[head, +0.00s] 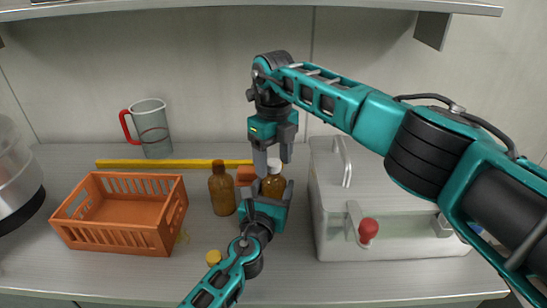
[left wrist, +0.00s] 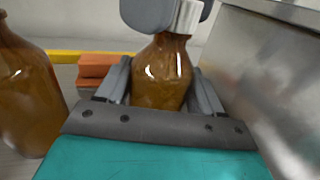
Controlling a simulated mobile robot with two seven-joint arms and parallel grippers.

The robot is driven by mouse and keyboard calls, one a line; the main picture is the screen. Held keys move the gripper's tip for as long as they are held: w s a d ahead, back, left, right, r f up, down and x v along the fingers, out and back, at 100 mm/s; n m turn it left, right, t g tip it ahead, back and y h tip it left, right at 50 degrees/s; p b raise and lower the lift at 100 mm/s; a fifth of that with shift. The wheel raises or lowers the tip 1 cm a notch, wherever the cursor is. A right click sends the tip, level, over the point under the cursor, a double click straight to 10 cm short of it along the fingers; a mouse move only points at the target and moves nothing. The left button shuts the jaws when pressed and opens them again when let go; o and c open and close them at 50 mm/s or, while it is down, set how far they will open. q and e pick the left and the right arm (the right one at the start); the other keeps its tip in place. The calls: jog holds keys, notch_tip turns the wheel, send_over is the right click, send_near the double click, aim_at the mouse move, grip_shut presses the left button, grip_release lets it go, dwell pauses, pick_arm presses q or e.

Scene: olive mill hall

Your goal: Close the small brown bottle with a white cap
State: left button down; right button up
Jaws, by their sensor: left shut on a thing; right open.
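The small brown bottle (head: 273,187) stands upright on the counter, left of the metal box. My left gripper (head: 264,194) is shut around its body; the bottle also shows between the fingers in the left wrist view (left wrist: 161,75). The white cap (head: 274,166) is at the top of the bottle's neck and looks slightly tilted in the left wrist view (left wrist: 186,17). I cannot tell whether it is fully seated. My right gripper (head: 273,159) points down from above, open, with its fingertips on either side of the cap.
Another brown bottle (head: 222,190) stands close on the left, with an orange block (head: 246,174) behind. A metal box (head: 392,228) with a red knob (head: 368,229) blocks the right. An orange crate (head: 110,240), a jug (head: 152,130) and a yellow strip (head: 160,163) are further left.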

notch_tip(320, 180, up, 12)
dwell(0.6)
pick_arm(q)
jog(key=shift+c, duration=0.4)
grip_release()
jog(key=v, duration=1.3)
jog(key=shift+f, duration=0.1)
